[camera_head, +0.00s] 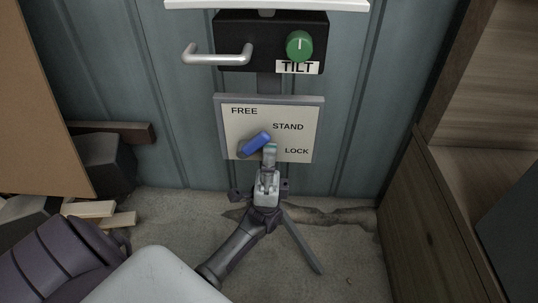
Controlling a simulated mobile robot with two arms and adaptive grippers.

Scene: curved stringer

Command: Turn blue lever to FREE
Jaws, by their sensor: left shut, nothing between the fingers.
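The blue lever (254,144) is mounted low on a pale label plate (240,125) in a grey frame. The plate reads FREE at upper left, STAND at right of the middle and LOCK at lower right. The lever slants from lower left to upper right; its pivot end cannot be told. My left gripper (269,151) is shut and empty, pointing up at the plate. Its fingertips are just below and right of the lever's upper right end; whether they touch it cannot be told. My right gripper is not in view.
Above the plate is a black box (262,24) with a silver handle (218,56), a green knob (299,46) and a TILT label. A wooden cabinet (438,215) stands at right. A brown board (40,95) and wood blocks (90,209) are at left.

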